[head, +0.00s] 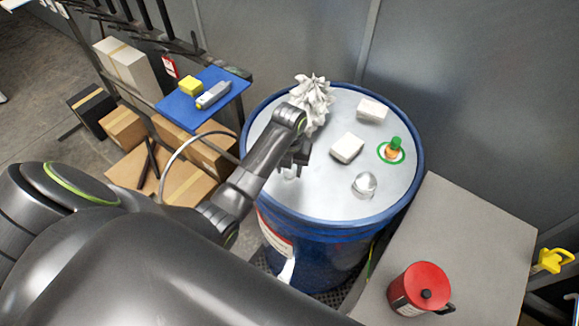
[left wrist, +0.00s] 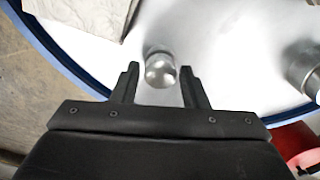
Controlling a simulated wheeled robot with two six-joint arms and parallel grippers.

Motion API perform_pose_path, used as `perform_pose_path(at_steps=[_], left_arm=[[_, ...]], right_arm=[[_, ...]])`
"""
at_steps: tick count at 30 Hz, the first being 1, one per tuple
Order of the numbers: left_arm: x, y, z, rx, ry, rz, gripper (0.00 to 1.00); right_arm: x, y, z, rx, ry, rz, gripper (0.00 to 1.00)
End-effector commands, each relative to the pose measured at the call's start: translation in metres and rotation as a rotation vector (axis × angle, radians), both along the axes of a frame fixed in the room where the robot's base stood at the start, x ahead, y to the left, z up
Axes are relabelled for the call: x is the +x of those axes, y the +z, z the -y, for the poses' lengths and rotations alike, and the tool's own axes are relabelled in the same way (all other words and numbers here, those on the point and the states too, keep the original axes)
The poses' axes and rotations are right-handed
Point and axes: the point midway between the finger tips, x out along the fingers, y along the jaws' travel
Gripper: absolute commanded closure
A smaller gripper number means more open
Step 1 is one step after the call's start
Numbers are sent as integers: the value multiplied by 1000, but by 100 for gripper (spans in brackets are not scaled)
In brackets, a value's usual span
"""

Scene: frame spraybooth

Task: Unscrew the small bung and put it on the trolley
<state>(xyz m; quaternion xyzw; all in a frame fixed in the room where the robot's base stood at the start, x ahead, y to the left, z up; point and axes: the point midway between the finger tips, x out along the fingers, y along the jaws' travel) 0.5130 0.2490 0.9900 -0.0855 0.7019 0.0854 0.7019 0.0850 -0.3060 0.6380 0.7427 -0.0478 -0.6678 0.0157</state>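The blue drum (head: 330,210) has a pale grey top. A small silver knob, which looks like the small bung (left wrist: 160,72), stands on it near the rim in the left wrist view. In the head view it is mostly hidden by my left gripper (head: 293,163). My left gripper (left wrist: 156,86) is open, with the knob just ahead of and between its fingertips; neither finger appears to touch it. A larger silver fitting (head: 364,185) stands further right on the lid. A grey flat top (head: 460,225), possibly the trolley, is right of the drum. My right gripper is not in view.
On the lid are a crumpled white rag (head: 312,98), two pale blocks (head: 347,148) and an orange-green piece (head: 392,150) in a green ring. A red can (head: 420,288) stands on the grey top, otherwise clear. A blue shelf (head: 208,98) holds small items.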

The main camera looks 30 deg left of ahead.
Motion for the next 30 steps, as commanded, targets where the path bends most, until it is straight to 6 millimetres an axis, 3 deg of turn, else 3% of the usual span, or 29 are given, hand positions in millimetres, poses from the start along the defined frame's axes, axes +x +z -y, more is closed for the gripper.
perform_pose_path(at_steps=[6,13,18,22,30], left_arm=[[0,0,0,0,-5,0,61],[0,0,0,1,-4,0,89],[0,0,0,1,16,0,89],[0,0,0,1,128,0,89],[0,3,0,0,118,1,89]], right_arm=[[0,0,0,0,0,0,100],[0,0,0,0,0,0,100],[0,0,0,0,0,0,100],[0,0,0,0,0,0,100],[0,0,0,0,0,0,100]])
